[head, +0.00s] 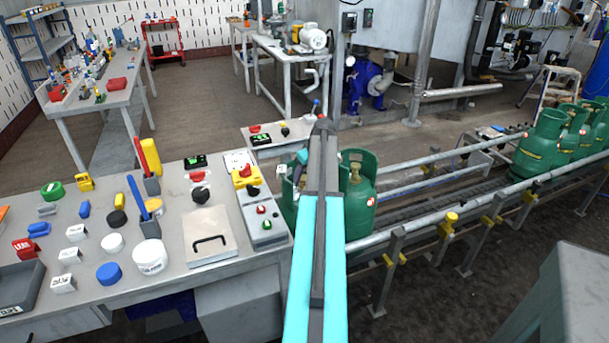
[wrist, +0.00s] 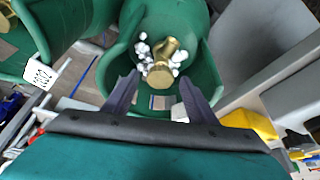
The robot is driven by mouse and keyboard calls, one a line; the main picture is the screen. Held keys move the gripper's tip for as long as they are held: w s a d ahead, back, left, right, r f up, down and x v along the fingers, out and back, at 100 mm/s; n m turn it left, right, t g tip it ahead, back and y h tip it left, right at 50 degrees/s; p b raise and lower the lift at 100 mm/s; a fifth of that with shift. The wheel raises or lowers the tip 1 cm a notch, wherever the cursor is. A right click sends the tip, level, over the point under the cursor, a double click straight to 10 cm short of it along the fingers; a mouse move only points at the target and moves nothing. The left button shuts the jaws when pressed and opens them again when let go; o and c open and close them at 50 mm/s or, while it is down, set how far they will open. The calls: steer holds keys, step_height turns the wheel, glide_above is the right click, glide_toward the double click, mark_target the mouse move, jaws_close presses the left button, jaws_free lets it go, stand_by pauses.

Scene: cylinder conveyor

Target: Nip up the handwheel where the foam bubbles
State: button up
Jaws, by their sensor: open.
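In the wrist view a green gas cylinder (wrist: 104,80) has a brass valve (wrist: 163,70) inside its collar. White foam bubbles (wrist: 143,50) cluster around the valve. The handwheel's rim is not clear from this angle. My gripper (wrist: 159,88) is open and empty, its two dark fingers spread at the near edge of the collar, with the valve ahead between them. A second green cylinder (wrist: 62,22) stands at the left, with a brass part (wrist: 8,104) and no foam that I can see. In the head view my arm hides much of the cylinders.
In the head view a green cylinder (head: 359,218) stands on the conveyor (head: 412,207) right of my arm. Several more cylinders (head: 540,145) stand at the far right. A cluttered workbench (head: 215,280) is at the left. A white tag (wrist: 38,73) sits by the second cylinder.

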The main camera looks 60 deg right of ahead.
steer(key=c, duration=1)
steer(key=shift+a, duration=0.15)
steer(key=shift+c, duration=0.3)
steer(key=shift+m, duration=0.4)
steer(key=shift+w+a+m+g+h, duration=0.15)
steer(key=shift+m+g+h, duration=0.3)
steer(key=shift+m, duration=1)
steer(key=shift+w+m+g+h, duration=0.1)
steer(key=shift+m+g+h, duration=0.15)
steer(key=shift+m+h, duration=0.8)
steer(key=shift+m+y, duration=0.4)
steer(key=shift+m, duration=0.1)
steer(key=o, duration=1.1)
steer(key=shift+c, duration=0.2)
